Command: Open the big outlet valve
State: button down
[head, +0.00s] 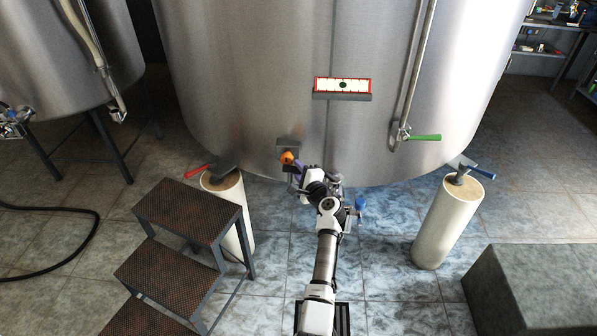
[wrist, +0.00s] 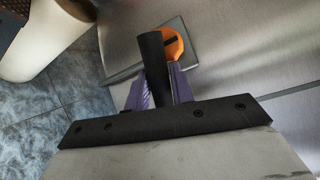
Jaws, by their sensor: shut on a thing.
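In the head view an orange hub (head: 288,158) sits on a grey square plate (head: 290,144) low on the big steel tank (head: 250,70). In the wrist view a thick black handle (wrist: 153,60) stands beside the orange hub (wrist: 171,45), seemingly joined to it. My gripper (wrist: 160,90) has its two purple fingers on either side of this handle, shut on it. In the head view my gripper (head: 298,167) is at the tank's lower wall, partly hidden by my wrist.
A red lever (head: 197,172) shows by the left tank leg (head: 231,215). A blue lever (head: 482,172) is by the right leg (head: 440,225). A green lever (head: 426,137) hangs on a pipe. Metal steps (head: 185,212) stand left, a grey block (head: 540,290) right.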

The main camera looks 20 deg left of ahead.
jog(key=s+d+n+g+y+b, duration=0.4)
jog(key=s+n+g+b, duration=0.2)
jog(key=n+g, duration=0.1)
jog(key=shift+g+y, duration=0.4)
jog(key=shift+g, duration=0.5)
jog(key=shift+f, duration=0.1)
jog(key=c, duration=1.2)
grip_release()
jog(key=shift+d, duration=0.15)
jog(key=b+v, duration=0.2)
jog(key=v, duration=1.1)
jog(key=shift+d+b, duration=0.35)
jog(key=shift+b, duration=0.05)
jog(key=shift+c, duration=0.4)
